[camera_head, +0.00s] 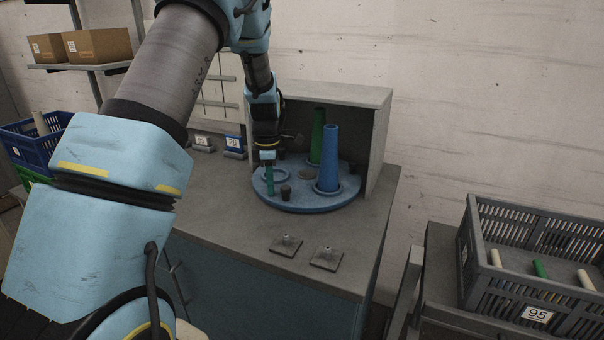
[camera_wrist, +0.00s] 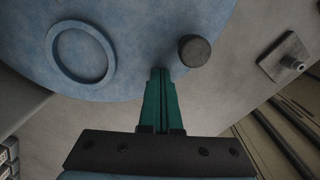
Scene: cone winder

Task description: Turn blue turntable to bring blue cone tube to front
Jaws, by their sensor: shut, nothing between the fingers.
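The blue turntable (camera_head: 306,203) sits on the grey cabinet top, partly inside a grey open-front housing. The blue cone tube (camera_head: 330,160) stands upright on its right side. A green cone tube (camera_head: 317,138) stands behind it. My gripper (camera_head: 270,192) points down over the left front of the turntable, its green fingers shut and empty. In the wrist view my gripper (camera_wrist: 160,72) is beside a dark round knob (camera_wrist: 194,51) on the turntable (camera_wrist: 130,20); contact cannot be told. An empty ring seat (camera_wrist: 80,52) lies to the left.
The housing's right wall (camera_head: 378,150) stands close to the turntable. Two small square plates with pegs (camera_head: 286,245) lie on the cabinet top (camera_head: 240,235) in front. A grey crate (camera_head: 535,265) with several tubes stands at right. A blue crate (camera_head: 38,140) is at left.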

